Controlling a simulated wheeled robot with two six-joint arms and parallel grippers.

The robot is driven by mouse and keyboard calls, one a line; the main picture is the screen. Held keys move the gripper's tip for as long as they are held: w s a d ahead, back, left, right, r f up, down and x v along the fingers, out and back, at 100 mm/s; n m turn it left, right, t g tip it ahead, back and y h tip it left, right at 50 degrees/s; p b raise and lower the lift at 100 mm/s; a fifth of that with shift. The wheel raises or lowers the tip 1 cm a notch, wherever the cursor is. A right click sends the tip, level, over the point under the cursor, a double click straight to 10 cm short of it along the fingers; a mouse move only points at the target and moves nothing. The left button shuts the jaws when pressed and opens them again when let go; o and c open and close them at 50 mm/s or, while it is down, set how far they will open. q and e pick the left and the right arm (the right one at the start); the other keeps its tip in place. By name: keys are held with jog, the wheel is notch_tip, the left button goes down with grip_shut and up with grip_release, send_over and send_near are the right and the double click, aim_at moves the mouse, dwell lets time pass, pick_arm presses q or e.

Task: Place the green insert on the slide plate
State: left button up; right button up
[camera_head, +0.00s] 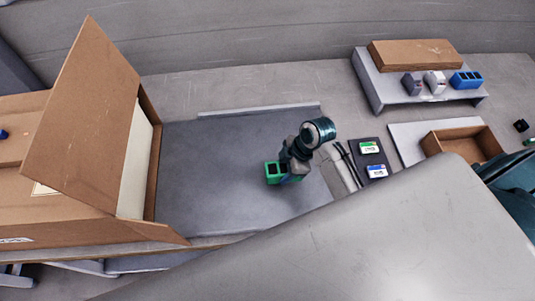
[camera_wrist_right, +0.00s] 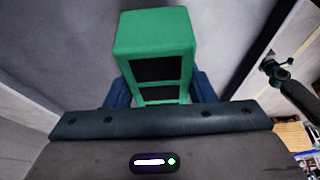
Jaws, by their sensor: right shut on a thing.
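The green insert (camera_head: 272,172) is a small block with dark square openings, seen in the head view over the right part of the slide plate. The slide plate (camera_head: 215,155) looks like the flat dark grey sheet between the open cardboard box and the small parts on the right. My right gripper (camera_head: 289,173) is shut on the green insert. In the right wrist view, the insert (camera_wrist_right: 155,35) sits between the blue fingers, its openings facing the camera. I cannot tell whether the insert touches the plate. My left gripper is not in view.
A cardboard box (camera_head: 85,120) with a raised flap stands on the left. On the right are a dark pad (camera_head: 367,157) with small cards, a brown tray (camera_head: 462,144) and a grey shelf (camera_head: 415,94) with small parts. The plate's left and middle are clear.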

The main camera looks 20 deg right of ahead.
jog(key=w, duration=0.2)
jog(key=w+a+p, duration=0.1)
jog(key=w, duration=0.2)
jog(key=w+p, duration=0.1)
jog(key=w, duration=0.1)
jog(key=shift+w+a+f, duration=0.15)
jog(key=shift+w+f, duration=0.15)
jog(key=shift+f, duration=0.05)
notch_tip(320, 180, down, 3)
jog(key=shift+r+p, duration=0.2)
jog(key=shift+p, duration=0.5)
jog(key=shift+f, duration=0.5)
jog(key=shift+f, duration=0.15)
jog(key=o, duration=0.9)
jog(key=shift+o, duration=0.2)
jog(key=b+v, duration=0.2)
jog(key=v, duration=1)
jog(key=shift+r, duration=0.2)
